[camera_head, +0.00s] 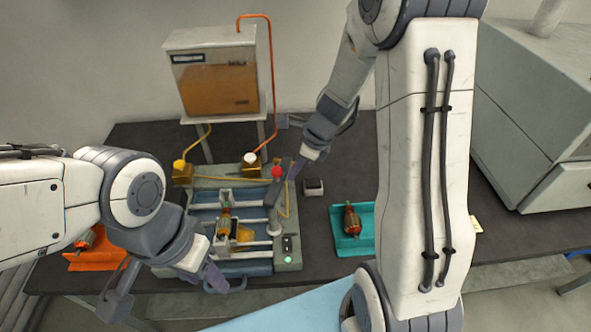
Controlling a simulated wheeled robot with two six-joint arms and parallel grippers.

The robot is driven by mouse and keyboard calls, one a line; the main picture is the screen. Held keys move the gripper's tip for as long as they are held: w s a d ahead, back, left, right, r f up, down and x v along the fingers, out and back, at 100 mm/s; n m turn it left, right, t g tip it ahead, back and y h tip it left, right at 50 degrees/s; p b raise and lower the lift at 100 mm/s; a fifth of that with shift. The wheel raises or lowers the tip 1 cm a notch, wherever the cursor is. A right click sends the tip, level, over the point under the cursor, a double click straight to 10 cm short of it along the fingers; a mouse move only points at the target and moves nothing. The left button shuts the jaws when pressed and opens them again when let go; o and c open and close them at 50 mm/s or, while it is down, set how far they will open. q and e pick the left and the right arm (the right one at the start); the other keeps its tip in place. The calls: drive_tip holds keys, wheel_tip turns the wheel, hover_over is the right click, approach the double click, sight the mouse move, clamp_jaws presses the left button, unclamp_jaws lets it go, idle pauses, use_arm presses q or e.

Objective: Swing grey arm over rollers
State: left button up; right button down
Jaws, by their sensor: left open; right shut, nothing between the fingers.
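The winding machine (289,262) stands on the dark table, with pale rods across its bed and an armature (224,224) with copper and green parts lying among them. The grey arm (275,200) stands at the bed's right side, angled up toward the back, not lying over the rods. A red knob (277,172) shows by its upper end. My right gripper (297,169) is shut and empty, just right of the red knob; I cannot tell whether it touches the grey arm. My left gripper (216,280) is open and empty at the machine's front edge, by a blue handle.
A teal tray (337,240) holding another armature (352,220) is right of the machine. An orange tray (82,262) with a part is at the left, partly behind my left arm. A cabinet (215,72) with an orange hose stands behind. A small dark block (313,187) lies between.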

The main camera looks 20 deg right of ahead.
sight(280, 165)
drive_tip(key=shift+w+a+n, duration=0.2)
drive_tip(key=shift+w+n, duration=0.1)
drive_tip(key=shift+n, duration=0.1)
drive_tip(key=shift+w+a+r+n+g+y+p, duration=0.15)
drive_tip(key=shift+w+a+n+g+p, duration=0.2)
drive_tip(key=shift+n+p, duration=0.25)
drive_tip(key=shift+w+a+f+n+g+y+p, duration=0.15)
drive_tip(key=shift+w+a+n+g+p, duration=0.1)
drive_tip(key=shift+w+a+n+p, duration=0.35)
drive_tip(key=shift+w+a+r+n+g+p, duration=0.1)
drive_tip(key=shift+w+a+n+g+p, duration=0.1)
drive_tip(key=shift+n, duration=0.3)
drive_tip(key=shift+w+a+n+g+p, duration=0.1)
drive_tip(key=shift+n+g+p, duration=0.1)
drive_tip(key=shift+n, duration=0.3)
drive_tip(key=s+a+n+g+h+p, duration=0.2)
drive_tip(key=a+n+g+h, duration=0.1)
drive_tip(key=a+n, duration=0.9)
drive_tip(key=shift+n+g, duration=0.9)
drive_tip(key=shift+n, duration=1.6)
drive_tip(key=shift+s+a, duration=0.1)
